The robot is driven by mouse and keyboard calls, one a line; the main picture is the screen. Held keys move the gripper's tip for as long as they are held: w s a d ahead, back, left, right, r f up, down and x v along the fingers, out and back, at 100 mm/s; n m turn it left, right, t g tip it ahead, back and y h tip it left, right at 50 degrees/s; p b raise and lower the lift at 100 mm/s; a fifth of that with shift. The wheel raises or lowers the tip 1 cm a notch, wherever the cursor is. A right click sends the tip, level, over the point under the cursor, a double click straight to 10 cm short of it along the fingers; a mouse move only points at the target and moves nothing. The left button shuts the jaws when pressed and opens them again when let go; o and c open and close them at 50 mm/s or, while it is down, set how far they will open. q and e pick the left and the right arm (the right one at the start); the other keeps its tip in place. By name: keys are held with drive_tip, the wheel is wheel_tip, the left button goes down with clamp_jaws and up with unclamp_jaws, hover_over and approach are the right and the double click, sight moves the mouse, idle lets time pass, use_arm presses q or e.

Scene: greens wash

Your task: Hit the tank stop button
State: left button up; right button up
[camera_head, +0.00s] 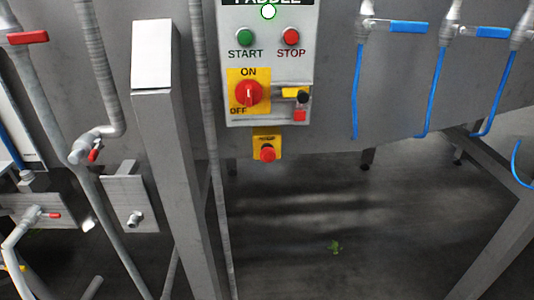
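A grey control panel (231,104) labelled PADDLE is fixed to the metal tank (346,100) at the top middle of the head view. Its red round button marked STOP (291,37) sits at the right, beside a green button marked START (246,37). A white lamp (268,12) is above them. A red rotary switch (249,94) on a yellow plate marked ON and OFF is below. Another red button (267,154) on a yellow plate hangs under the panel. Neither of my grippers shows in this view.
A grey post (173,160) stands left of the panel. Pipes with a red-handled valve (27,38) are at the far left. Blue-handled valves (409,27) with blue hoses (435,90) are at the right. The floor (300,225) below is open, with a green scrap (335,246).

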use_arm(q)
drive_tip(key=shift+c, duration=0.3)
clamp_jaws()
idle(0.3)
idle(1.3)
